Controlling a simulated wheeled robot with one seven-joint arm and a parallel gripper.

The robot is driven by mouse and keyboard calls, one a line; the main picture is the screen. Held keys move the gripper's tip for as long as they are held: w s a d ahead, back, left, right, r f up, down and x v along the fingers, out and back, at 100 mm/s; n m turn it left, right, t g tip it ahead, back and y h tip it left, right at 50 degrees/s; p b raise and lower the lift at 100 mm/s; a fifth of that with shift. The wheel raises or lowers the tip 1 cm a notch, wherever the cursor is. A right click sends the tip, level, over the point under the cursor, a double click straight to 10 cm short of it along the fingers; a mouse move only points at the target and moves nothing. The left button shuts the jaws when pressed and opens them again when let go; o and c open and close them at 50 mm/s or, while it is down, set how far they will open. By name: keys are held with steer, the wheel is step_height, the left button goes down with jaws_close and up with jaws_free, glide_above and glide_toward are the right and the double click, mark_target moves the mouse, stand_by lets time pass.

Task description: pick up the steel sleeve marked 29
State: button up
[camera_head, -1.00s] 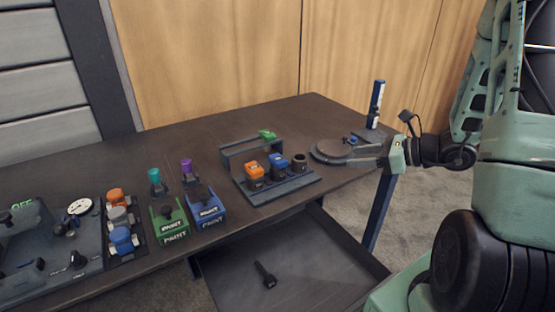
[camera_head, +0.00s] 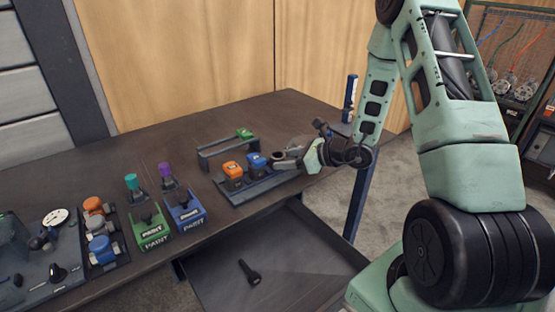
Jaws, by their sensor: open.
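A small dark metallic ring-topped cylinder (camera_head: 278,157) stands at the right end of a low rack (camera_head: 262,190) on the bench. It may be the steel sleeve; no number 29 is legible on it. My gripper (camera_head: 284,158) is open, with its fingers pointing left right at this cylinder. I cannot tell whether the fingers are around it or only beside it. An orange-topped piece (camera_head: 233,170) and a blue-topped piece (camera_head: 256,162) stand to its left in the same rack. My gripper and wrist hide the bench area behind them.
Green (camera_head: 154,232) and blue (camera_head: 185,212) paint-labelled holders stand left of the rack. A raised bar (camera_head: 224,146) runs behind it. A blue upright post (camera_head: 349,95) stands behind my wrist. A black tool (camera_head: 249,271) lies in the open tray below.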

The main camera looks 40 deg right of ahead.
steer(key=shift+x, duration=1.2)
steer(key=c, duration=0.9)
steer(key=shift+c, duration=0.3)
steer(key=shift+r, duration=0.1)
